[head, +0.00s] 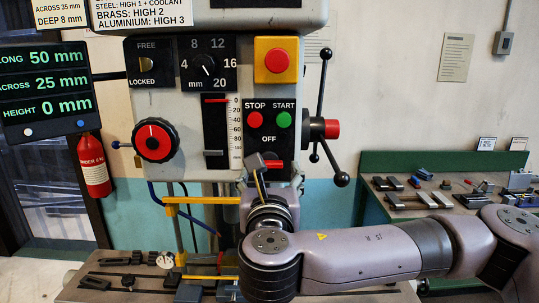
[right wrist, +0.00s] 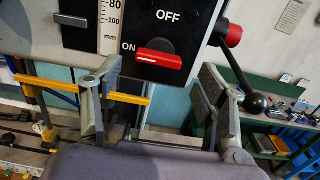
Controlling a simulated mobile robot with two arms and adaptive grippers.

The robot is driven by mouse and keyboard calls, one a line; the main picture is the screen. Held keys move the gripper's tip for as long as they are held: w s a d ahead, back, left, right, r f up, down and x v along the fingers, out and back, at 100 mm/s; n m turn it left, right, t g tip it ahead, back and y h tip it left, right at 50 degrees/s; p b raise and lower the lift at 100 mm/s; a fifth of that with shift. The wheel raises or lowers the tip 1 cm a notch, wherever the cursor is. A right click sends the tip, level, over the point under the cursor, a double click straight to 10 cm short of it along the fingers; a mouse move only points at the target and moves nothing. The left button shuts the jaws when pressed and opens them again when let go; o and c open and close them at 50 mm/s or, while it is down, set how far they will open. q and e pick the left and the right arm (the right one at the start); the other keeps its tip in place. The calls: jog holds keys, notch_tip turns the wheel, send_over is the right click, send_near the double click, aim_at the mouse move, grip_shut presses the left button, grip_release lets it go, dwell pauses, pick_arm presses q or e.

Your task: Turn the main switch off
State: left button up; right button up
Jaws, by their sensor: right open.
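The main switch (head: 272,163) is a red handle on the black panel below the STOP and START buttons. In the right wrist view the red handle (right wrist: 159,60) lies roughly level, with the ON label at its left and the OFF label above it. My right gripper (head: 272,178) is open and empty just below and in front of the switch, hiding part of it in the head view. In the right wrist view its fingers (right wrist: 158,84) stand wide apart to either side of the handle; I cannot tell how near they are. My left gripper is not in view.
The red STOP button (head: 255,119) and green START button (head: 283,119) sit above the switch. A lever with black balls (head: 341,179) juts out at the right. A yellow bar (head: 200,201) runs at the lower left. A green bench (head: 385,160) with tools stands at right.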

aim_at(269, 167)
jog(key=shift+w+p, duration=0.65)
jog(key=shift+w, duration=1.35)
jog(key=shift+c, duration=0.2)
jog(key=c, duration=1.1)
